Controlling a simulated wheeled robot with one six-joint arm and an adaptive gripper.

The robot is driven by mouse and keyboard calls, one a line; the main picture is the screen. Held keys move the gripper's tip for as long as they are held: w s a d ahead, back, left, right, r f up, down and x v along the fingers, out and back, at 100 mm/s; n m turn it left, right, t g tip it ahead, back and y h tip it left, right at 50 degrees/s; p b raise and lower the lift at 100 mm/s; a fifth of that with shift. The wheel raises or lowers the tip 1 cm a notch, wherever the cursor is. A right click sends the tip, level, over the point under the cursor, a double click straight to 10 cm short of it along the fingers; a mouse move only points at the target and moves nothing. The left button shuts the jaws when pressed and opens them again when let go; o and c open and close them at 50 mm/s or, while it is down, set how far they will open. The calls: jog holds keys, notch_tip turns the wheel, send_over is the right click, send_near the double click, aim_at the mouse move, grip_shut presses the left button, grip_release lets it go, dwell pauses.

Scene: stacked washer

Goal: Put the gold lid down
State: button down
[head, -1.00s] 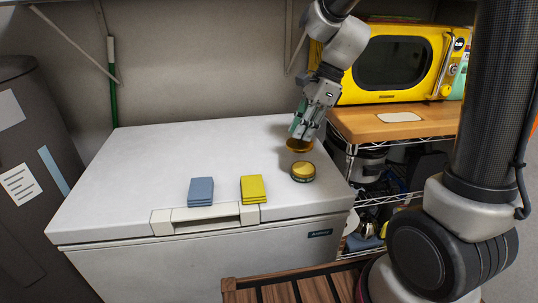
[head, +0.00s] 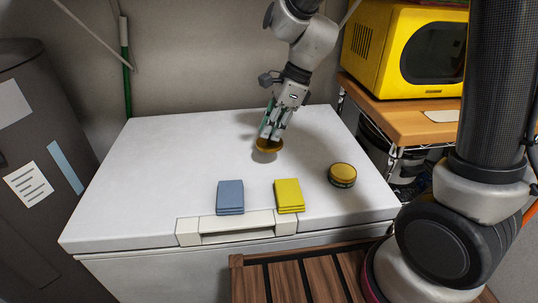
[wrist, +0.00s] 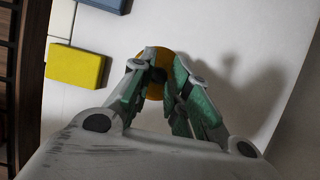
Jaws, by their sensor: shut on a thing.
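The gold lid (head: 267,147) is a round disc held at the tips of my gripper (head: 268,138), low over the white chest freezer's top (head: 165,150). The lid also shows in the wrist view (wrist: 154,90), partly hidden behind the fingers. My gripper's fingers (wrist: 158,85) are shut on it. A shadow lies near the lid; whether the lid touches the surface I cannot tell. A round dark container with a gold top (head: 342,174) stands on the freezer to the right of my gripper.
A blue-grey cloth stack (head: 230,196) and a yellow cloth stack (head: 289,194) lie near the freezer's front edge. A yellow microwave (head: 400,50) stands on a wooden shelf at right. The freezer top's left and back are clear.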

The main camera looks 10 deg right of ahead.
notch_tip(320, 180, down, 7)
jog(key=shift+f, duration=0.1)
jog(key=shift+f, duration=0.1)
dwell(0.3)
jog(key=c, duration=1.4)
grip_release()
jog(key=shift+o, duration=0.2)
jog(key=v, duration=0.6)
jog(key=shift+d+r, duration=0.15)
jog(key=shift+r, duration=0.15)
jog(key=s+d+r+n+t+h, duration=0.1)
jog(key=s+d+r+n, duration=0.3)
jog(key=s+d+n, duration=0.2)
jog(key=s+d+r+n+t+h, duration=0.1)
jog(key=s+d+r+n, duration=0.4)
jog(key=d, duration=0.5)
jog(key=s+d+r+n+t+h, duration=0.2)
jog(key=s+d+r+n, duration=0.3)
jog(key=d, duration=0.4)
jog(key=shift+s+n, duration=0.9)
jog(key=shift+n, duration=0.1)
